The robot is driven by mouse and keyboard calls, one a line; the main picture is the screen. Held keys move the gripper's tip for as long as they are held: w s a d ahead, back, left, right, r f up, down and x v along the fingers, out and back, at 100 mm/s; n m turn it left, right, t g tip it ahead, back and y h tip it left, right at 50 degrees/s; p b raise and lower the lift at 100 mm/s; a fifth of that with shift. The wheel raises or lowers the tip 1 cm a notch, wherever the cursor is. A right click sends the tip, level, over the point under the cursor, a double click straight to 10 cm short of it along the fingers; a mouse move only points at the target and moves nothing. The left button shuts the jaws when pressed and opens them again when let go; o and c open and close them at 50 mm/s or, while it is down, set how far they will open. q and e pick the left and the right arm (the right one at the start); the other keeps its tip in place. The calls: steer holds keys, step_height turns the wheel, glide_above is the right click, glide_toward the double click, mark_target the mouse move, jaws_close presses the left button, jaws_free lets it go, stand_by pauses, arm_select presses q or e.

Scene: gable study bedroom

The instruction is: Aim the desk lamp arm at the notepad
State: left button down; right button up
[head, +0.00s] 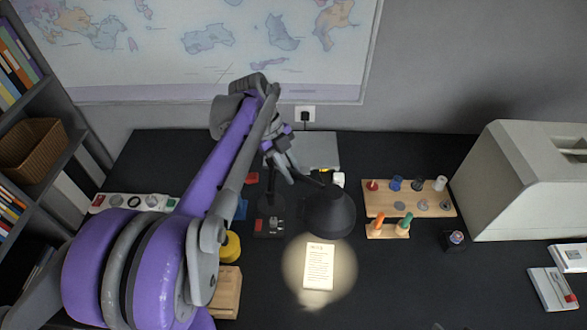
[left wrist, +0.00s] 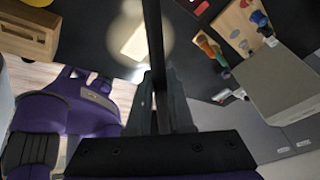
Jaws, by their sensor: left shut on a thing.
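The black desk lamp's shade (head: 328,212) hangs over the desk, just behind the notepad (head: 318,268). Its light falls in a round pool that covers the notepad, a pale sheet with printed lines. The notepad also shows, bright and blurred, in the left wrist view (left wrist: 138,42). The lamp's base (head: 270,226) stands left of the shade. My left gripper (head: 287,168) is behind and above the base, shut on the dark lamp arm (left wrist: 155,48), which runs between its fingers (left wrist: 162,105) in the left wrist view. My right gripper is not in view.
A wooden peg rack (head: 410,203) and a large pale box-like machine (head: 520,185) stand on the right. A yellow roll (head: 231,246) and a wooden block (head: 227,293) lie left of the notepad. The black desk right of the notepad is mostly clear.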

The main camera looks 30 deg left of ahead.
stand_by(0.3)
arm_select(q)
steer(key=c, duration=0.8)
jaws_free()
steer(key=shift+a+r, duration=0.1)
steer(key=v, duration=1)
steer(key=shift+r, duration=0.35)
steer(key=shift+f, duration=0.1)
